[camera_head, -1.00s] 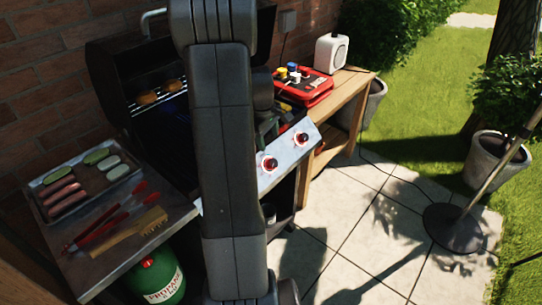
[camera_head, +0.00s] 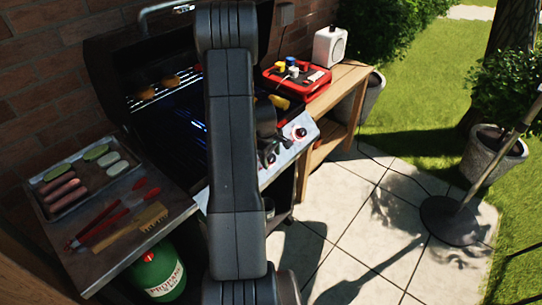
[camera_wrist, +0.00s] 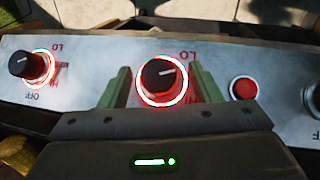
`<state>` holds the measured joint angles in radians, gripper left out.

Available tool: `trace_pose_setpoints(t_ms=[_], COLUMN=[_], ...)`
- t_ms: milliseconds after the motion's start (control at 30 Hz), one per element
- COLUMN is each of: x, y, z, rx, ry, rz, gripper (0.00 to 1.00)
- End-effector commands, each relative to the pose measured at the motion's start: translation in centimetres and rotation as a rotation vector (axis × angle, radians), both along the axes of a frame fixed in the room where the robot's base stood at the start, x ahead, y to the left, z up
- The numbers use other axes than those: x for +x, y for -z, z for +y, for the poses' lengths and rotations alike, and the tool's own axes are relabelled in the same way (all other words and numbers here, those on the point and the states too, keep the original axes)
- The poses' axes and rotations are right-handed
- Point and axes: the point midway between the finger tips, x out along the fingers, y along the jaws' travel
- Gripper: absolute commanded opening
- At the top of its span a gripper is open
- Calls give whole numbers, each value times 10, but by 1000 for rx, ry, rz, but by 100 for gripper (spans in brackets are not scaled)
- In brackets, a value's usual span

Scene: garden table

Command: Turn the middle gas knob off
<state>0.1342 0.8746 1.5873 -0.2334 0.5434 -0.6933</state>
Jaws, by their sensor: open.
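The middle gas knob (camera_wrist: 160,75) is black with a white pointer line and a glowing red-and-white ring. It sits on the grill's silver panel (camera_wrist: 92,65), with upside-down lettering beside it in the wrist view. My gripper (camera_wrist: 157,70) is open, with one green finger on each side of this knob. I cannot tell whether the fingers touch it. In the head view my gripper (camera_head: 267,150) is at the panel, partly behind my arm, and largely hides the middle knob.
Another lit knob (camera_wrist: 34,66) is left in the wrist view; a red button (camera_wrist: 243,88) and a partly cut-off knob (camera_wrist: 313,99) are right. The open grill (camera_head: 165,88) shows blue flames. A side shelf (camera_head: 105,262) holds food and tools. A propane tank (camera_head: 158,274) stands below.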

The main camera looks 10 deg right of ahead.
Motion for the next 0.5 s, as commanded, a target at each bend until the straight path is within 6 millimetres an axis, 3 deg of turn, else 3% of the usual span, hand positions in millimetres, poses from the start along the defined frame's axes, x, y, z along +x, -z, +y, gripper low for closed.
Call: trace_pose_setpoints(t_ms=[133,367,500], x=[0,0,0], y=[0,0,-1], z=[0,0,0], rx=[0,0,1], ry=[0,0,1], rz=[0,0,1], gripper=[57,14,13])
